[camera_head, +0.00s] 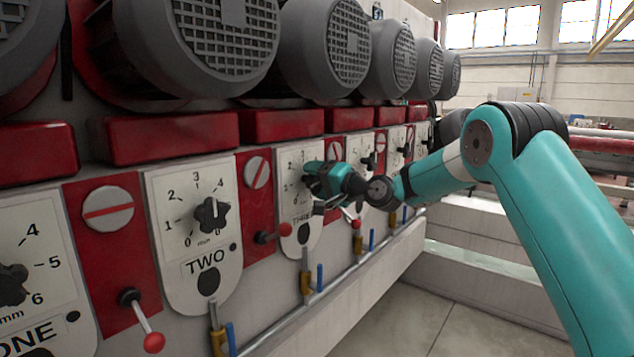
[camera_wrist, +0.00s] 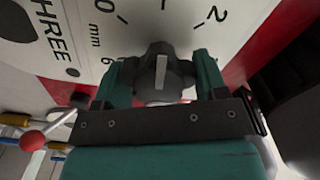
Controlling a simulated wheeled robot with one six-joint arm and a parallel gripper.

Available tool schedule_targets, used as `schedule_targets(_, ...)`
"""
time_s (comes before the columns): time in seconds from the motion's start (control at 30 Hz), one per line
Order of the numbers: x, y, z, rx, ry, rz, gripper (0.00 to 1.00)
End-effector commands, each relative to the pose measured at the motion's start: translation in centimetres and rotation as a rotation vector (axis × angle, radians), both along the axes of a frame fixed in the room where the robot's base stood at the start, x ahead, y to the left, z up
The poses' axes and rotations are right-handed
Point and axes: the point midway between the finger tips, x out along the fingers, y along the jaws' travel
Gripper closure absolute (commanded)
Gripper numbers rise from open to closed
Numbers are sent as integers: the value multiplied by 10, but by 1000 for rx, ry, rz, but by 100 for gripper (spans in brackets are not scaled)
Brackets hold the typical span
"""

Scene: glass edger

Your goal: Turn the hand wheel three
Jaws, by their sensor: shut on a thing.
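The plate marked THREE (camera_head: 302,216) is on the machine front, right of the plate marked TWO. Its black hand wheel (camera_wrist: 162,68) shows in the wrist view with a pale pointer mark on its face. My gripper (camera_wrist: 160,80) has its two teal fingers on either side of the wheel and is shut on it. In the head view my gripper (camera_head: 312,180) covers most of this wheel.
The wheel of TWO (camera_head: 211,215) and the wheel of ONE (camera_head: 12,285) are to the left. A lever with a red ball (camera_head: 284,229) sticks out beside plate THREE. Large grey motors (camera_head: 325,45) overhang above. Pipes with yellow and blue valves (camera_head: 305,282) run below.

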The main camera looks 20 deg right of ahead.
Motion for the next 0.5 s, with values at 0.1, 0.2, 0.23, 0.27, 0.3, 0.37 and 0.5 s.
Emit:
schedule_targets(0.1,0,0,0,-1,1,0,58)
schedule_targets(0.2,0,0,0,0,1,0,18)
schedule_targets(0.23,0,0,0,0,1,0,11)
schedule_targets(0.27,0,0,0,0,1,0,9)
schedule_targets(0.3,0,0,0,0,1,0,9)
schedule_targets(0.37,0,0,0,0,1,0,9)
schedule_targets(0.5,0,0,0,1,1,0,9)
